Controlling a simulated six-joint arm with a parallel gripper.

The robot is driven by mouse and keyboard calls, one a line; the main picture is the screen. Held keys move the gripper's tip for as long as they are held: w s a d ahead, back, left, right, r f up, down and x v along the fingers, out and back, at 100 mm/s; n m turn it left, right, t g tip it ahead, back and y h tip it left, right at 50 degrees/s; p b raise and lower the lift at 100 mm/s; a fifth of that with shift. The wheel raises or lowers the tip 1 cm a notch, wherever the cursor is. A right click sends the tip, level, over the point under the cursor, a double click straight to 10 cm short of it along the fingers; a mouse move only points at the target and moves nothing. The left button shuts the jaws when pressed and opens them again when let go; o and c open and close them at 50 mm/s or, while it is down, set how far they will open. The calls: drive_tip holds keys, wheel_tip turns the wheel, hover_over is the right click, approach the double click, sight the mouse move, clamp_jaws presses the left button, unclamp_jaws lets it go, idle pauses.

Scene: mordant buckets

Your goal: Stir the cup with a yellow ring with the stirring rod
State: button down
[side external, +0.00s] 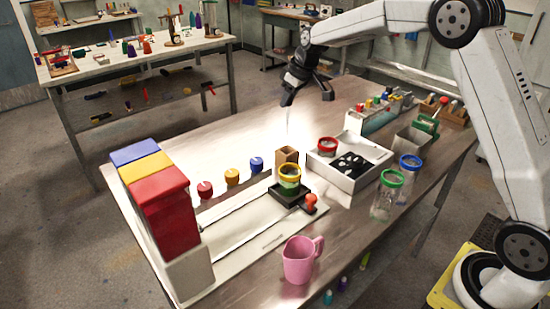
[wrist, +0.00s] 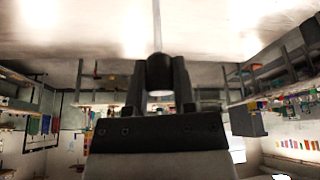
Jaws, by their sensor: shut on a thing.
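The cup with a yellow ring (side external: 290,179) stands upright in a square black holder (side external: 283,197) near the middle of the bench. Some green shows below its ring. My gripper (side external: 306,92) is above and behind the cup, over the bench. In the wrist view my gripper (wrist: 160,84) is shut on the dark grip of the stirring rod (wrist: 157,28), a thin, pale rod. In the side view the rod (side external: 288,128) is faint and hangs down, roughly upright, above a small wooden box (side external: 287,155). Its lower end is hard to make out.
A white tray (side external: 366,181) with a red-ringed cup (side external: 327,147) stands right of the yellow-ringed cup. Jars with green (side external: 391,179) and blue (side external: 410,163) rings stand further right. A pink jug (side external: 299,262) is in front. Blue, yellow and red bins (side external: 160,192) stand left.

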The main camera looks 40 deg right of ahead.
drive_tip(key=s+a+r, duration=0.3)
drive_tip(key=s+a, duration=0.5)
drive_tip(key=s, duration=0.2)
drive_tip(key=shift+s+a+r, duration=0.25)
drive_tip(key=shift+s+a, duration=0.1)
drive_tip(key=shift+f, duration=0.25)
wheel_tip(320, 180, down, 10)
drive_tip(key=shift+f, duration=0.25)
idle(1.7)
idle(0.6)
